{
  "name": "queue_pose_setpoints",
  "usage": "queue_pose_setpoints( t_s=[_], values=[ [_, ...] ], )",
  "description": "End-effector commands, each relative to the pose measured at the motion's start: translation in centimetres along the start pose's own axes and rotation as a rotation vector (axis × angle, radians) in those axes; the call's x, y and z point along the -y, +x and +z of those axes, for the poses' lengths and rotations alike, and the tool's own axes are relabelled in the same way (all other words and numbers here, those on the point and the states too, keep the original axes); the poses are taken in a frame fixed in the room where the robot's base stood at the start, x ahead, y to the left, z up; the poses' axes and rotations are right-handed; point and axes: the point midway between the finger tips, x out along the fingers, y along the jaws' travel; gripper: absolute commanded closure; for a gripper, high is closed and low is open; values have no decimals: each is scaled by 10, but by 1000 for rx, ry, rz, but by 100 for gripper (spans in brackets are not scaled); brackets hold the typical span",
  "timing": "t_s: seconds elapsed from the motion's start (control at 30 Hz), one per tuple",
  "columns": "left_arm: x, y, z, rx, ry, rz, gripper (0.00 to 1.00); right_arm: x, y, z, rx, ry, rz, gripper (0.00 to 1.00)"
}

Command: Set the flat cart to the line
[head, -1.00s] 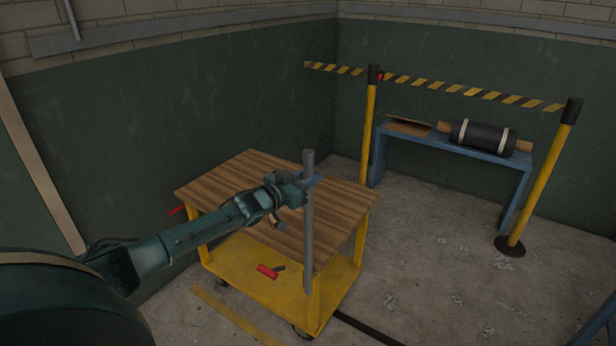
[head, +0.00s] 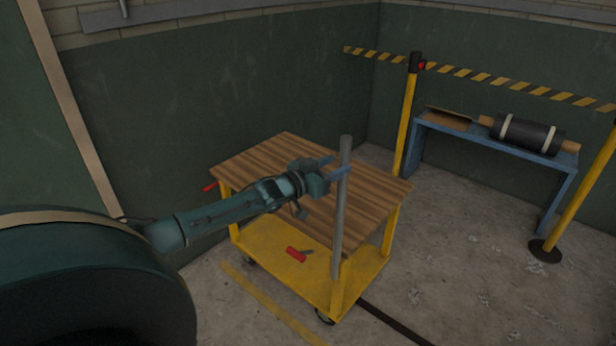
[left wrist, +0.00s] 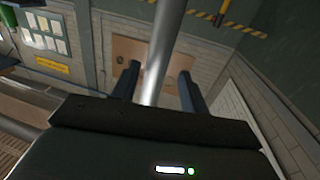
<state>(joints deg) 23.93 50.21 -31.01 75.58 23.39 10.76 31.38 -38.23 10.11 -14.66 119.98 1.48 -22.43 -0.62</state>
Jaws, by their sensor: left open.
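The flat cart has a slatted wooden top (head: 260,160), a yellow lower deck (head: 275,248) and an upright grey post (head: 341,225) at its near right corner. My left gripper (head: 336,167) is open near the top of this post. In the left wrist view the post (left wrist: 164,50) stands between the two spread fingers (left wrist: 158,78), with gaps beside it. A yellow line (head: 270,305) runs on the floor along the cart's near side, apart from the casters. A dark strip (head: 395,322) leads away from the near right corner. My right gripper is not in view.
A red-handled thing (head: 296,254) lies on the lower deck. Behind right stand yellow barrier posts (head: 407,115) with striped tape (head: 500,82), and a blue bench (head: 480,147) bearing a black roll (head: 528,134). A green wall is close behind the cart. Floor at right is open.

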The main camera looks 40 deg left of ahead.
Motion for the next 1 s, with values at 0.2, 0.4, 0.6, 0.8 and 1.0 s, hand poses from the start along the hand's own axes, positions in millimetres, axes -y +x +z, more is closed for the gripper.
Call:
queue_pose_setpoints(
  t_s=[0.2,0.4,0.6,0.8,1.0],
  values=[
    [0,-39,2,4,-1,0,55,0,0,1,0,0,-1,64],
    [1,-70,2,4,0,-1,55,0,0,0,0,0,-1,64],
    [1,-91,0,2,0,-2,55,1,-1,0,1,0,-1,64],
    [1,-100,-1,-1,2,-2,55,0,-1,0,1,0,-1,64],
    [1,-100,-1,-1,2,-2,55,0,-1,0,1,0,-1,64]
  ],
)
